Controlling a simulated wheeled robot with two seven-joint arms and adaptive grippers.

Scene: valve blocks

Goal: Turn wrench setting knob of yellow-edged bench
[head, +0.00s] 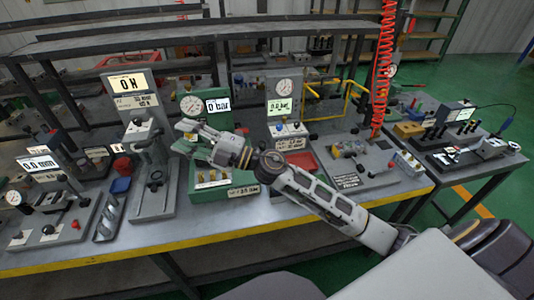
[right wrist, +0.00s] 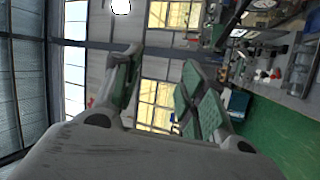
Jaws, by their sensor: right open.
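The yellow-edged bench (head: 240,236) fills the middle of the head view and carries several test stations. I cannot make out for sure which small part is the wrench setting knob. A grey plate station (head: 375,178) with mixed small parts lies at the bench's right end. My right gripper (head: 184,137) is open and empty, in front of the green station (head: 210,190) with the "0 bar" display. Its arm crosses the bench from the lower right. The right wrist view shows two spread fingers (right wrist: 155,95) with green pads and nothing between them. My left gripper is not in view.
A press stand (head: 155,180) with a "0 N" display stands left of my right gripper. A grey gauge station (head: 287,110) stands behind my forearm. A red coiled hose (head: 381,70) hangs at the right. A second bench (head: 470,165) stands further right.

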